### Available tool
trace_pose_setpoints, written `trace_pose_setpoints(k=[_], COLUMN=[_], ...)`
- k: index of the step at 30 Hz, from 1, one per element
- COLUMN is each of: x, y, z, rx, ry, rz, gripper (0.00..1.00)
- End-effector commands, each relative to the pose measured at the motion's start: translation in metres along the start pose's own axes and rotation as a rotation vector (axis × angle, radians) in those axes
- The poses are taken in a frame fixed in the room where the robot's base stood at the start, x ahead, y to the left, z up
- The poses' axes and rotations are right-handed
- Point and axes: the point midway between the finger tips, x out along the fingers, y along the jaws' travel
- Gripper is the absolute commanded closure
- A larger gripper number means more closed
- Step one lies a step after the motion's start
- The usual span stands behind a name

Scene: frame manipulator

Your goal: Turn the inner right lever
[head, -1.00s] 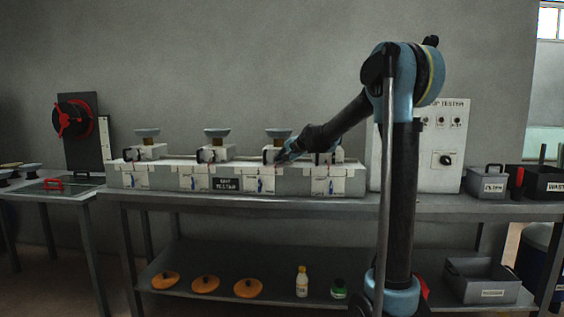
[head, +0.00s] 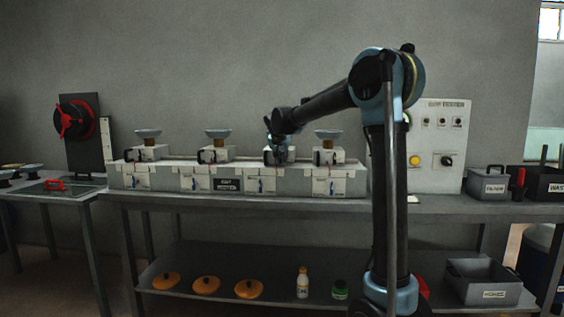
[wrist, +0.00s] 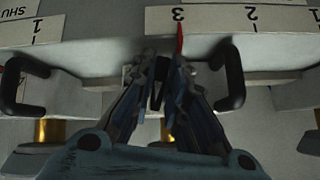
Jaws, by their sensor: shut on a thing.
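A long pale manifold (head: 290,182) on the bench carries several valve blocks in a row. My gripper (head: 279,152) points down at the third block from the left, the inner right one, and hides its top dish. In the wrist view my gripper (wrist: 164,62) is shut on a dark lever (wrist: 158,86), mostly hidden between the fingers. A red pointer (wrist: 180,38) shows beside the fingertips, next to the upside-down number 3 on the scale plate (wrist: 215,18). Black bracket handles stand left (wrist: 20,86) and right (wrist: 232,80) of the fingers.
The neighbouring blocks, with a dish (head: 327,134) on the outer right one, stand close on both sides. A white control panel (head: 437,150) is at the right, with a grey bin (head: 487,182) beyond it. A red wheel (head: 72,120) is far left.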

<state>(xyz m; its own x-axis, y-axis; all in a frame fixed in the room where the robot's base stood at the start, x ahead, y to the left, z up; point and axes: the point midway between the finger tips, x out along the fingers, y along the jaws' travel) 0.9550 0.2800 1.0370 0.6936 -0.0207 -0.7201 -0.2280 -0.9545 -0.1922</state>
Motion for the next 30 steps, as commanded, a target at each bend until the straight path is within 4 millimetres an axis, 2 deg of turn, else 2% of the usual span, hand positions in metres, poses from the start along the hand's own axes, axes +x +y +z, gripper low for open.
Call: trace_pose_setpoints(k=[12,29,30], x=[0.0005,0.0008,0.0008], y=[-0.0017,-0.0008,-0.0008], z=[0.0029,0.0026,0.0025], rx=[-0.129,-0.147,-0.147], ry=[0.032,0.037,0.037], rz=[0.13,0.149,0.149], gripper=[1.0,1.0,0.77])
